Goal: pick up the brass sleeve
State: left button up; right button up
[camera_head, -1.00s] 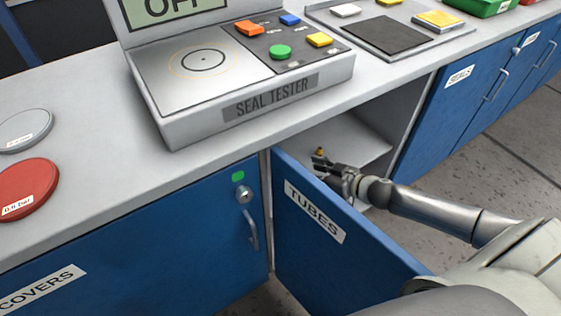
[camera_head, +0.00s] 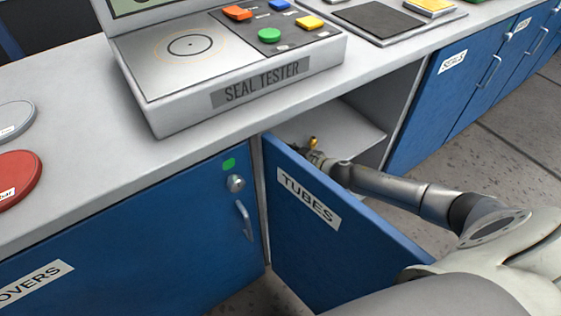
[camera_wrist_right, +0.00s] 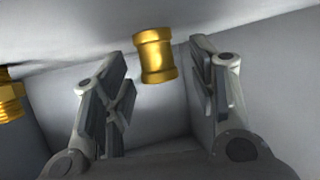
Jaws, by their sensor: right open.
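In the right wrist view the brass sleeve (camera_wrist_right: 155,55), a short gold cylinder with rims at both ends, stands just ahead of and between the fingertips. My right gripper (camera_wrist_right: 158,88) is open around that line, with a gap on both sides and no finger touching the sleeve. In the head view my right gripper (camera_head: 318,158) reaches into the open TUBES cabinet and is partly hidden behind its door. A small brass piece (camera_head: 313,142) shows beside it; I cannot tell for certain which piece this is. My left gripper is not in view.
A threaded brass part (camera_wrist_right: 10,98) is at the left edge of the wrist view. The open blue TUBES door (camera_head: 335,230) stands close to my right arm. The cabinet shelf (camera_head: 350,128) has bare room at the right. The seal tester (camera_head: 235,75) sits on the counter above.

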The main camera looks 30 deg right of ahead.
jog(key=shift+w+a+f, duration=0.15)
jog(key=shift+w+f, duration=0.05)
jog(key=shift+w, duration=0.2)
jog(key=c, duration=1.1)
grip_shut()
jog(key=shift+r, duration=0.2)
